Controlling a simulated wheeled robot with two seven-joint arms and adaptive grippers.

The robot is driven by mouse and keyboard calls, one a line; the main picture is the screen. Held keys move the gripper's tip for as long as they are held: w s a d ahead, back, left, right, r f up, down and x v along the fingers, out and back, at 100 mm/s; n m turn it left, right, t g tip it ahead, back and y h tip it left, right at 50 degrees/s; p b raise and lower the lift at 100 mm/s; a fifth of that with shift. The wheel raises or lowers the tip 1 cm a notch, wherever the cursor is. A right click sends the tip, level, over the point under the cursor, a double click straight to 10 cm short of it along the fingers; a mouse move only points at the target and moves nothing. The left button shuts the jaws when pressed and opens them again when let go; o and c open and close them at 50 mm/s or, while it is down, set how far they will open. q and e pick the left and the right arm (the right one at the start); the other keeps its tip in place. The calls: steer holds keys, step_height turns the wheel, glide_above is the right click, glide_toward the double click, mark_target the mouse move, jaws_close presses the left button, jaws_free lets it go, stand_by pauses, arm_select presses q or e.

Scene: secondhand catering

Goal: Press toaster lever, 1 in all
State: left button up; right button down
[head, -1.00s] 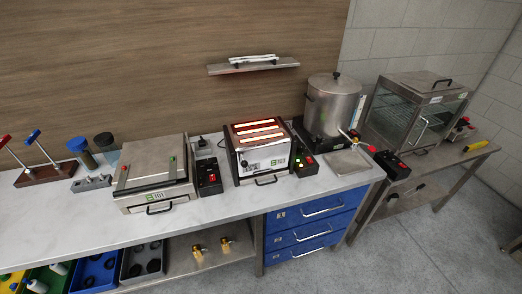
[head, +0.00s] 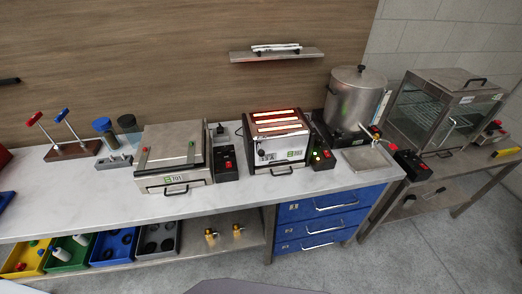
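The toaster (head: 279,140) stands on the counter in the middle of the head view, with its slots glowing orange on top. Its front carries a green-and-white label and a dark handle low down. A small dark control box (head: 322,157) with a green light and a red button stands at its right side. I cannot make out the lever clearly at this size. Neither of my grippers shows in the view.
A flat steel press (head: 172,160) stands left of the toaster, and a tall steel urn (head: 355,98) stands right of it. A glass cabinet (head: 444,110) is on a side table. The counter front (head: 105,200) is clear at the left.

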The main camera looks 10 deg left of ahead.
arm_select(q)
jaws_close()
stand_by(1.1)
